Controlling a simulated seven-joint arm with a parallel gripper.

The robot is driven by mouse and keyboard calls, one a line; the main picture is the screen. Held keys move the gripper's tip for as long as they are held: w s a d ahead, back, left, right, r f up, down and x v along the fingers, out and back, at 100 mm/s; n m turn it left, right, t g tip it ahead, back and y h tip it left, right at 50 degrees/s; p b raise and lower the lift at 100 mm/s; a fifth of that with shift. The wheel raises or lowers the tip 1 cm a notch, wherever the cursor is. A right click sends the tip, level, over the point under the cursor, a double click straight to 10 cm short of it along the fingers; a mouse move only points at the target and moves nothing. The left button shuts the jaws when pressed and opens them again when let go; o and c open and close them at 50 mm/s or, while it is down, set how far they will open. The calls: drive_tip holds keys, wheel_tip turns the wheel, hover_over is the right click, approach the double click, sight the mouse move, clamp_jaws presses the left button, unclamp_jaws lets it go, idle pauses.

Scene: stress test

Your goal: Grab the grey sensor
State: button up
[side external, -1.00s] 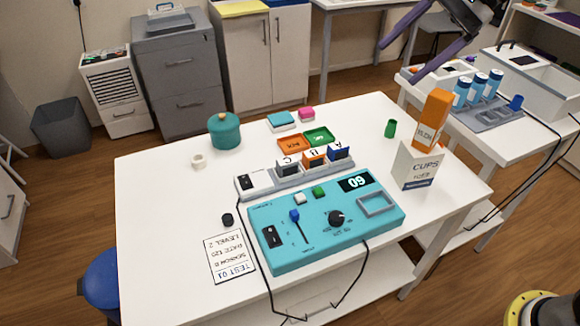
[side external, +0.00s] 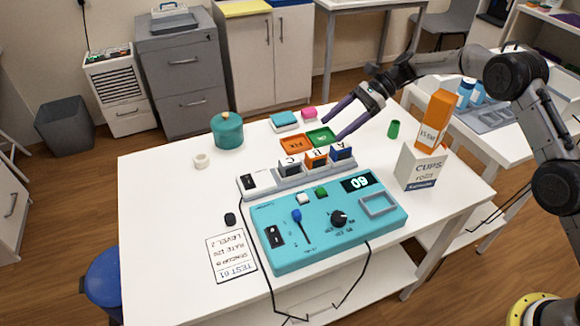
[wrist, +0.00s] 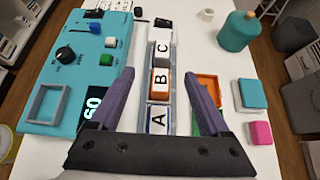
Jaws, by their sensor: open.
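Three small blocks lettered A, B and C stand in a row in a grey rack on the table. The block lettered C (side external: 291,166) looks grey-white and stands at the rack's left in the side view; it is the far one in the wrist view (wrist: 162,46). The B block (side external: 315,158) has orange sides and the A block (side external: 341,151) has blue. My gripper (side external: 336,124) has two purple fingers, spread and empty, above the table near the A end. In the wrist view its fingertips (wrist: 159,76) lie on either side of the row.
The teal console (side external: 327,236) stands in front of the rack. Orange (side external: 294,140) and green (side external: 322,133) trays lie behind it.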

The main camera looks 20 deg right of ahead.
approach(291, 160)
drive_tip(key=x, duration=0.2)
drive_tip(key=shift+s+a+f, duration=0.2)
drive_tip(key=shift+s+a, duration=0.05)
drive_tip(key=shift+a, duration=0.05)
drive_tip(key=shift+w+x, duration=0.1)
drive_tip(key=shift+x, duration=1.25)
drive_tip(key=shift+w+x, duration=0.15)
drive_tip(key=shift+x, duration=1.15)
drive_tip(key=shift+c, duration=0.2)
clamp_jaws()
